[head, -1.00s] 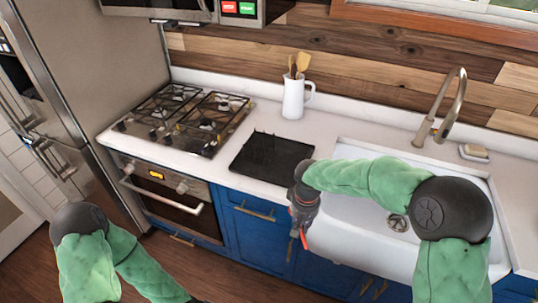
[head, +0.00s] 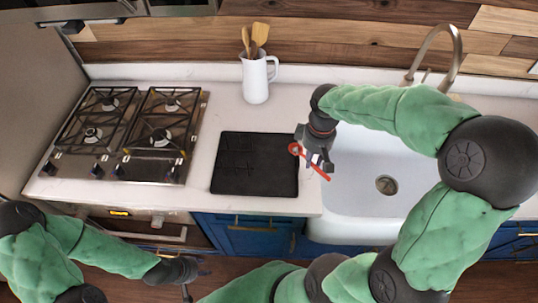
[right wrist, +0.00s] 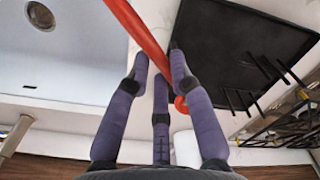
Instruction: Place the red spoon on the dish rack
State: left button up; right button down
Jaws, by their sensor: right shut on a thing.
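The red spoon (head: 322,173) is held by my right gripper (head: 318,163), over the strip of counter between the dish rack and the sink. Its round end points left, near the rack's right edge, and its handle slants down to the right. In the right wrist view the spoon (right wrist: 140,30) runs between the purple fingers (right wrist: 160,75), which are closed around it. The black dish rack (head: 230,183) lies flat on the counter with thin dark wires, and it also shows in the right wrist view (right wrist: 215,40). My left gripper (head: 180,270) is low, in front of the counter; its fingers are unclear.
The white sink (head: 345,200) with its tall faucet (head: 457,50) is to the right of the rack. A gas stove (head: 130,172) is to the left. A white pitcher (head: 256,82) with wooden utensils stands behind the rack. The counter between stove and rack is clear.

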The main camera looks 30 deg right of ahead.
jog(key=w+a+f, duration=0.4)
jog(key=w, duration=0.2)
jog(key=b, duration=0.2)
send_over(274, 169)
jog(key=f, duration=0.4)
jog(key=shift+s+d+f, duration=0.2)
jog(key=shift+s+f, duration=0.15)
jog(key=shift+w+a+f, duration=0.15)
jog(key=shift+f, duration=0.1)
jog(key=shift+w+f+b, duration=0.15)
jog(key=shift+f+b, duration=0.25)
jog(key=shift+f, duration=1.2)
jog(key=shift+f, duration=0.1)
jog(key=c, duration=1.1)
grip_release()
jog(key=shift+f, duration=0.1)
